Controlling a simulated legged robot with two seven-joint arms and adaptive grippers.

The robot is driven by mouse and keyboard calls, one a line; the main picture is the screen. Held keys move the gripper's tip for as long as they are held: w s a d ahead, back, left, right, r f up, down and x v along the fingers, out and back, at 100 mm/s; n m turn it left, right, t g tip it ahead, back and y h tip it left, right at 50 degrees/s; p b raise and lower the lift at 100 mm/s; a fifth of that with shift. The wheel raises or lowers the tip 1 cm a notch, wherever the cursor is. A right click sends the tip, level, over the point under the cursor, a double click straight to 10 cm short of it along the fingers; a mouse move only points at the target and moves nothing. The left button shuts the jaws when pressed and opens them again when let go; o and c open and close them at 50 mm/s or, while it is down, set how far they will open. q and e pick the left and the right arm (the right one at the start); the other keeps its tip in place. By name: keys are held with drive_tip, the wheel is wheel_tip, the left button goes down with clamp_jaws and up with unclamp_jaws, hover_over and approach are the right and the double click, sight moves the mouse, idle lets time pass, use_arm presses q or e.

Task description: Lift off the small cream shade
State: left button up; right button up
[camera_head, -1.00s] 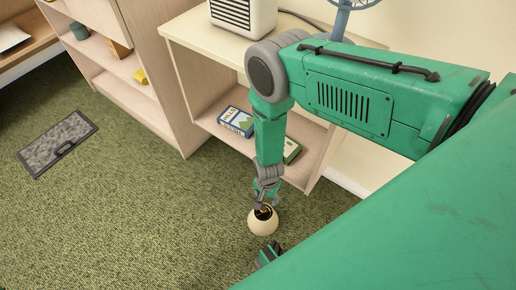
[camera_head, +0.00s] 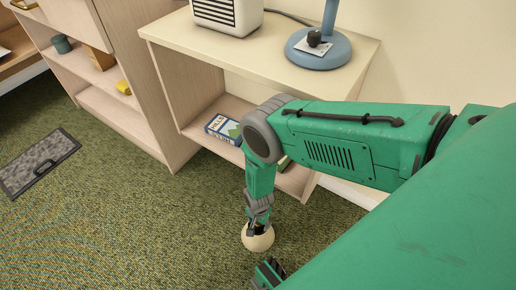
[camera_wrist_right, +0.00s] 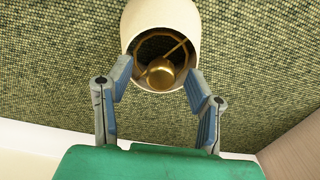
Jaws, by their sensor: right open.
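The small cream shade (camera_head: 258,241) shows in the head view low in the middle, against the green carpet. In the right wrist view the shade (camera_wrist_right: 176,14) fills the top middle, its open end facing the camera, with a brass ring and a round brass piece (camera_wrist_right: 160,75) inside. My right gripper (camera_head: 256,227) is right above the shade in the head view. In the wrist view the right gripper (camera_wrist_right: 158,74) is open, its fingers on either side of the shade's near rim. I cannot tell whether they touch it. My left gripper is not in view.
A pale wooden table (camera_head: 270,55) with a lower shelf stands behind my right arm, bearing a white box-like appliance (camera_head: 226,14) and a blue lamp base (camera_head: 318,50). A blue box (camera_head: 222,128) lies on its shelf. A grey mat (camera_head: 38,160) lies left on open carpet.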

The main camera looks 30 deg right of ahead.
drive_tip(key=shift+f, duration=0.45)
drive_tip(key=shift+r, duration=0.1)
drive_tip(key=shift+c, duration=0.4)
clamp_jaws()
wheel_tip(320, 180, up, 13)
drive_tip(key=p, duration=0.7)
drive_tip(key=shift+r, duration=0.15)
